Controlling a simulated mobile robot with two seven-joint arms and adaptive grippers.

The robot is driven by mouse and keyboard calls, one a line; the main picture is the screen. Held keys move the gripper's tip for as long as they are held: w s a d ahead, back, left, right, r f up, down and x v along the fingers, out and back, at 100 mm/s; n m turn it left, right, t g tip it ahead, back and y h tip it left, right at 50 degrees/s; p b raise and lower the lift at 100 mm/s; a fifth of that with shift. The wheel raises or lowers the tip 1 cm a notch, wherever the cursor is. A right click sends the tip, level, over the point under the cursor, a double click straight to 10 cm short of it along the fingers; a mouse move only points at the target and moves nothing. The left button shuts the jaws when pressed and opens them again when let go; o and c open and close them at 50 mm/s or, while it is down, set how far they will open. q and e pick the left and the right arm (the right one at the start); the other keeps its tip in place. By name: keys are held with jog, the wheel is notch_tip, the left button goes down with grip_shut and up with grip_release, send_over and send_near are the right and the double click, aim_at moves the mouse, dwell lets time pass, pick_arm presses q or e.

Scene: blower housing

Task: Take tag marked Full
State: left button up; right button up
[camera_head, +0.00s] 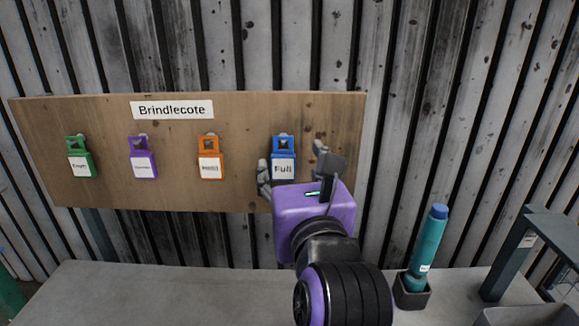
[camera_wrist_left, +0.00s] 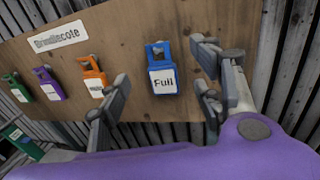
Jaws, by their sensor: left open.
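The blue tag marked Full (camera_head: 284,160) hangs on a hook at the right end of a wooden board, its white label facing out. It also shows in the left wrist view (camera_wrist_left: 162,78), between the fingers. My left gripper (camera_head: 291,164) is open in front of the board, with one finger on each side of the blue tag. The fingers look apart from the tag; how far they are from it in depth is hard to tell. My right gripper is not in view.
The board (camera_head: 110,193), labelled Brindlecote, also carries a green tag (camera_head: 79,158), a purple tag (camera_head: 143,158) and an orange tag (camera_head: 209,158). Below is a grey bench (camera_head: 170,290). A teal cylinder (camera_head: 428,243) stands in a dark holder at the right.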

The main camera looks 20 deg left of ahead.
pick_arm(q)
jog(key=x, duration=0.6)
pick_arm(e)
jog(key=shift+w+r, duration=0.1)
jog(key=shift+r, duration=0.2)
pick_arm(q)
jog(key=shift+a, duration=0.1)
jog(key=c, duration=1.3)
jog(key=shift+c, duration=0.2)
jog(key=shift+r+p, duration=0.1)
jog(key=shift+p, duration=0.2)
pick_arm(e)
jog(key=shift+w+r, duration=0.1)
pick_arm(q)
jog(key=s+d+r, duration=0.1)
jog(key=s, duration=0.4)
jog(key=shift+s+d, duration=0.3)
jog(key=shift+s, duration=0.05)
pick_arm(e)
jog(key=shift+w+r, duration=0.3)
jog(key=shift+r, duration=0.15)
